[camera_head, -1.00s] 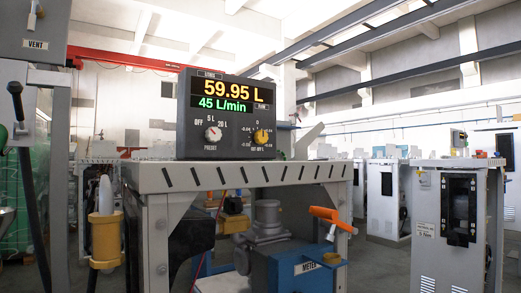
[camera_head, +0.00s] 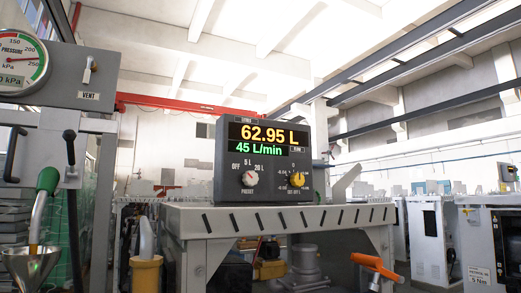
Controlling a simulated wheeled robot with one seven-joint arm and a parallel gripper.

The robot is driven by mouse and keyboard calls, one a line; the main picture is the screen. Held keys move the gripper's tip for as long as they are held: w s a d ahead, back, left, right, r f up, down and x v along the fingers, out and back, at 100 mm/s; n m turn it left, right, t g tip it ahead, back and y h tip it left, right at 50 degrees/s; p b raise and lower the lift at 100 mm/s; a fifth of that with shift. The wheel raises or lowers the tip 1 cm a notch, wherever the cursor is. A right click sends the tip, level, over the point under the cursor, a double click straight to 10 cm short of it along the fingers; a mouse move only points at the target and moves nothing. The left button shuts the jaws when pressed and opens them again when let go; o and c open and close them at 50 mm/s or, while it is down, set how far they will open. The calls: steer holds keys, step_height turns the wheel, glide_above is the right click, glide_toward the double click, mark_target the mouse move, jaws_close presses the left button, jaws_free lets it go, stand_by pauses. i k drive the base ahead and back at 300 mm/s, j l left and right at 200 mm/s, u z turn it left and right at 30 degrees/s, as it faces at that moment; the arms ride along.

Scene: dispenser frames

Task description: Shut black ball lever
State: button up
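My gripper is not in view. At the left, a dark lever (camera_head: 70,150) with a rounded dark top stands beside a green-handled nozzle (camera_head: 46,181). I cannot tell for sure which is the black ball lever. The nozzle points down into a metal funnel (camera_head: 30,262), with amber liquid at its tip. The display box (camera_head: 262,160) reads 62.95 L and 45 L/min.
A pressure gauge (camera_head: 20,58) and a grey panel marked VENT (camera_head: 88,96) are at upper left. A grey bench (camera_head: 190,222) bears the display. An orange handle (camera_head: 375,267) is at lower right. Grey cabinets (camera_head: 428,235) stand behind.

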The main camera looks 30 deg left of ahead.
mark_target(69, 136)
steer(key=j+u, duration=0.1)
steer(key=u, duration=0.35)
steer(key=j+u, duration=0.1)
steer(key=u, duration=0.8)
steer(key=j+u, duration=0.1)
steer(key=u, duration=0.35)
steer(key=i+u, duration=0.1)
steer(key=u, duration=0.35)
